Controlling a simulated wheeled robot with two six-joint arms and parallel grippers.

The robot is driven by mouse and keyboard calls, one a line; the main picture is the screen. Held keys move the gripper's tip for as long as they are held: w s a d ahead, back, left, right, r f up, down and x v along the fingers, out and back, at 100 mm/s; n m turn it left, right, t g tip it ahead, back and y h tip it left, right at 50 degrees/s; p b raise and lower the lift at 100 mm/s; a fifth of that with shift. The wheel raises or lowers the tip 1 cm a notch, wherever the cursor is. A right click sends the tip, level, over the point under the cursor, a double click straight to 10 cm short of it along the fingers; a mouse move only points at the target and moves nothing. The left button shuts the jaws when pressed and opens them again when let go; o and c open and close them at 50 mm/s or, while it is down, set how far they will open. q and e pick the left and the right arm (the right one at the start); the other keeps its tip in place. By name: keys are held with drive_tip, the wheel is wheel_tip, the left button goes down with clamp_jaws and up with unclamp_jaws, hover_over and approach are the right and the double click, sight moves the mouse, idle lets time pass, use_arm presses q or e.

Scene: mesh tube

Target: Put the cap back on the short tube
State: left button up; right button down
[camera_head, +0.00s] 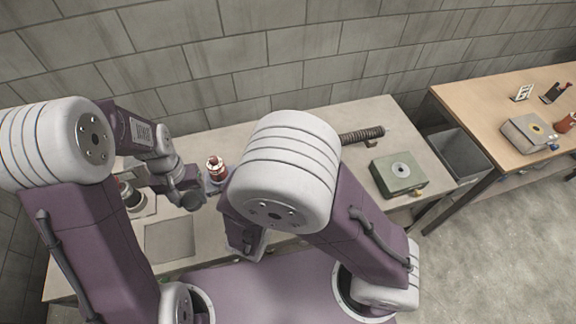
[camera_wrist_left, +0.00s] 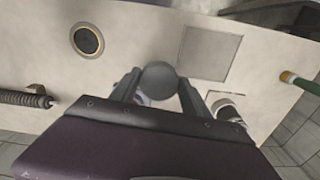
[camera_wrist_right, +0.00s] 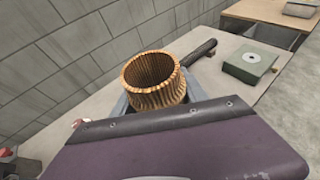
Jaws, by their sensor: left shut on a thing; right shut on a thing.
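The cap, a plain grey disc (camera_wrist_left: 158,80), is between the fingers of my left gripper (camera_wrist_left: 156,86), which is shut on it above the table. In the head view the cap (camera_head: 192,200) shows at the end of my left arm. The short tube (camera_wrist_right: 154,82) is a copper-brown ribbed ring, open at the top and hollow, with no cap on it in the right wrist view. My right gripper (camera_wrist_right: 156,103) is shut on it, and its fingers are mostly hidden behind the tube. In the head view my right arm hides most of that gripper.
A long dark ribbed tube (camera_head: 361,135) lies on the table (camera_head: 385,118) near a green box (camera_head: 398,173). A square grey pad (camera_head: 169,240) lies at the left. A small reddish-brown piece (camera_head: 216,167) shows between my arms. A grey bin (camera_head: 459,156) stands right of the table.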

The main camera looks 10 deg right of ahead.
use_arm(q)
drive_tip(key=shift+s, duration=0.35)
drive_tip(key=shift+s+r+m, duration=0.3)
drive_tip(key=shift+r+m, duration=0.05)
drive_tip(key=shift+r, duration=0.15)
drive_tip(key=shift+s+r+m, duration=0.3)
drive_tip(key=shift+r+m, duration=0.05)
drive_tip(key=shift+r, duration=0.15)
drive_tip(key=r, duration=0.2)
drive_tip(key=w+d+r+m, duration=0.1)
drive_tip(key=shift+d+r, duration=0.1)
drive_tip(key=shift+r, duration=0.1)
drive_tip(key=s+d+r+m, duration=0.1)
drive_tip(key=d+r+m, duration=0.4)
drive_tip(key=d+r, duration=0.4)
drive_tip(key=s+d+r+m, duration=0.1)
drive_tip(key=d+r+m, duration=0.4)
drive_tip(key=d, duration=1)
wheel_tip(320, 180, up, 4)
drive_tip(key=shift+s+f, duration=0.1)
drive_tip(key=shift+s, duration=0.15)
